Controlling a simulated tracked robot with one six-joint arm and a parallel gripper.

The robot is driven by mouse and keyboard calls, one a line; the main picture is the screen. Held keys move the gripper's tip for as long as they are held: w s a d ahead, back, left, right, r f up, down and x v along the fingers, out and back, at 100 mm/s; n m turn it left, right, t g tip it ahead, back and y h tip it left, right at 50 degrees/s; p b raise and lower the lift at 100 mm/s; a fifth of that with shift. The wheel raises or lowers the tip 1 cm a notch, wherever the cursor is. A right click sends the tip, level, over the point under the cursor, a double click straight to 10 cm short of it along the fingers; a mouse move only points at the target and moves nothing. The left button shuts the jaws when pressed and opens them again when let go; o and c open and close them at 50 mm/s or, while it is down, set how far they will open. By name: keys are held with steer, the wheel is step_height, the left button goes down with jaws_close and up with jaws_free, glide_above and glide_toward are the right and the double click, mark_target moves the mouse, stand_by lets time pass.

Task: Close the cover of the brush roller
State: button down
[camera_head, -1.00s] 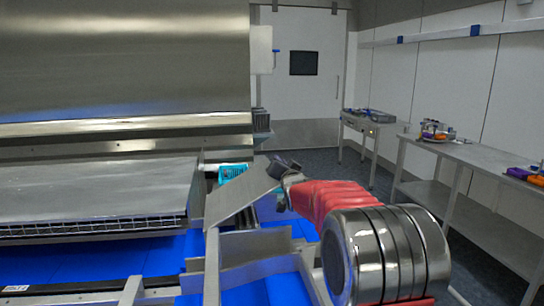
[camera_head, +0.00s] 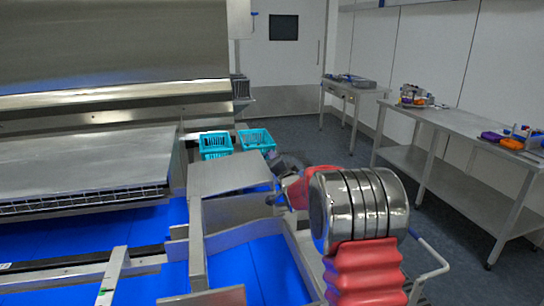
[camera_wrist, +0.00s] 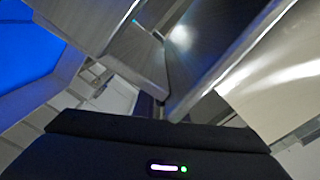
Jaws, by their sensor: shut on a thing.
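The cover looks to be the bare metal plate (camera_head: 230,172) in the middle of the head view. It lies at a shallow slope above the blue channel, its right edge by my gripper. My gripper (camera_head: 284,164) is a dark shape at that edge, partly behind my red-sleeved arm. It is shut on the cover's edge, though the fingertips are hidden. In the wrist view, metal plates (camera_wrist: 200,40) fill the space past my dark gripper housing. The brush roller itself is not visible.
Two teal baskets (camera_head: 216,145) (camera_head: 257,140) stand behind the plate. A large steel machine hood (camera_head: 110,45) rises at left. Blue belt (camera_head: 262,268) runs below between metal walls. A steel bench (camera_head: 460,130) stands right, with open floor between.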

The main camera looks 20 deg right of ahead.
steer(key=shift+d+r, duration=0.15)
steer(key=shift+d, duration=0.05)
steer(key=c, duration=2.2)
jaws_free()
steer(key=o, duration=0.4)
steer(key=shift+c, duration=0.2)
steer(key=shift+a, duration=0.1)
steer(key=shift+s, duration=0.1)
steer(key=s, duration=1.3)
steer(key=shift+s+a, duration=0.3)
